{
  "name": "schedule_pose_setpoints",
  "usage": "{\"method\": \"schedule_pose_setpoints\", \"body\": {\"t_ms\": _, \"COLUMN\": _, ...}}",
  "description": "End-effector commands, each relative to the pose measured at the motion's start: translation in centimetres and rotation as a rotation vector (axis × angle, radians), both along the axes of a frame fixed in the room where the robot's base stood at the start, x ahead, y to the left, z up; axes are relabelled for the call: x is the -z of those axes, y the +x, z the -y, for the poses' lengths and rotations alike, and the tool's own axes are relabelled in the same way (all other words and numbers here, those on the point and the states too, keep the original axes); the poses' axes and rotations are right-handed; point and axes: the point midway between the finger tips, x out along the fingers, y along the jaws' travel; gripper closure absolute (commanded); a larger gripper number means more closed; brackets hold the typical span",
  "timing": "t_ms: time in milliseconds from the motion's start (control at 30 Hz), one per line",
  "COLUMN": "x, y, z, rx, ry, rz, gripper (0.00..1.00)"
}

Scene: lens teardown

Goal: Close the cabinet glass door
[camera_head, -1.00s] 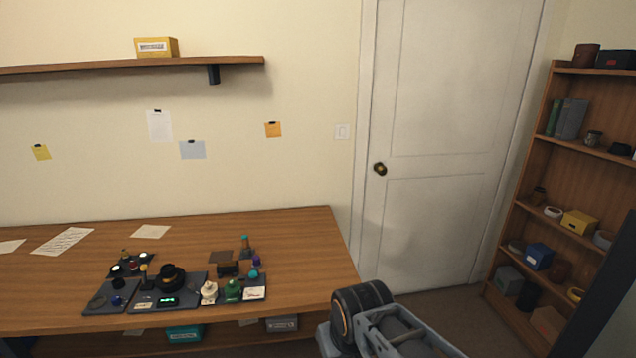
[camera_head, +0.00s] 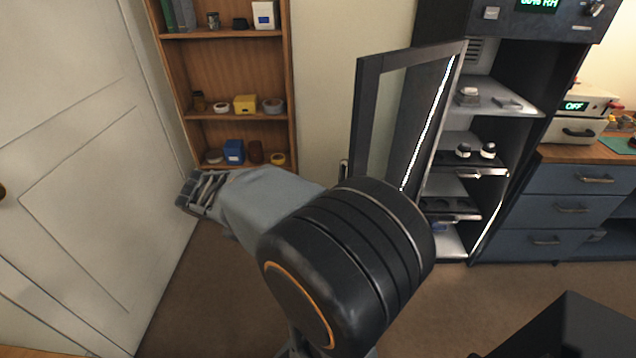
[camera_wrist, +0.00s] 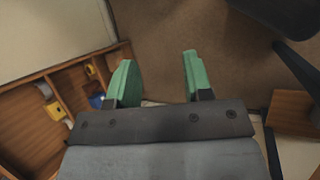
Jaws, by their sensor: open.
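The cabinet (camera_head: 483,55) is a tall dark unit right of centre in the head view, with lit shelves inside. Its framed glass door (camera_head: 366,118) stands wide open, swung out to the left of the shelves. A dark handle (camera_head: 344,172) shows low on the door's left edge, partly behind my arm. My arm covers the door's lower part in the head view. In the wrist view my gripper (camera_wrist: 158,82) has its green fingers apart with nothing between them, over brown floor. The gripper's fingers are not visible in the head view.
A wooden bookshelf (camera_head: 238,68) stands behind my arm, left of the cabinet. A white room door (camera_head: 80,150) is at far left. Blue drawers (camera_head: 570,208) stand right of the cabinet. Brown floor (camera_head: 200,285) is clear between the room door and my arm.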

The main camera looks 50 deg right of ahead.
Motion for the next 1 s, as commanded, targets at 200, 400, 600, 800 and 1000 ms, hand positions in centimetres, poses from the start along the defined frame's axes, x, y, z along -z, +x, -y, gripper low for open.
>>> {"method": "schedule_pose_setpoints", "body": {"t_ms": 200, "x": 5.1, "y": 1.8, "z": 11.0, "rx": -0.141, "ry": -0.344, "rz": -0.541, "gripper": 0.54}}
{"method": "schedule_pose_setpoints", "body": {"t_ms": 400, "x": 6.4, "y": 3.7, "z": 16.3, "rx": -0.204, "ry": -0.522, "rz": -0.878, "gripper": 0.54}}
{"method": "schedule_pose_setpoints", "body": {"t_ms": 600, "x": 6.7, "y": 4.4, "z": 18.5, "rx": -0.224, "ry": -0.593, "rz": -1.01, "gripper": 0.54}}
{"method": "schedule_pose_setpoints", "body": {"t_ms": 800, "x": 6.6, "y": 3.2, "z": 21.3, "rx": -0.226, "ry": -0.598, "rz": -1.021, "gripper": 0.54}}
{"method": "schedule_pose_setpoints", "body": {"t_ms": 1000, "x": 6.6, "y": 1.5, "z": 24.8, "rx": -0.228, "ry": -0.599, "rz": -1.018, "gripper": 0.54}}
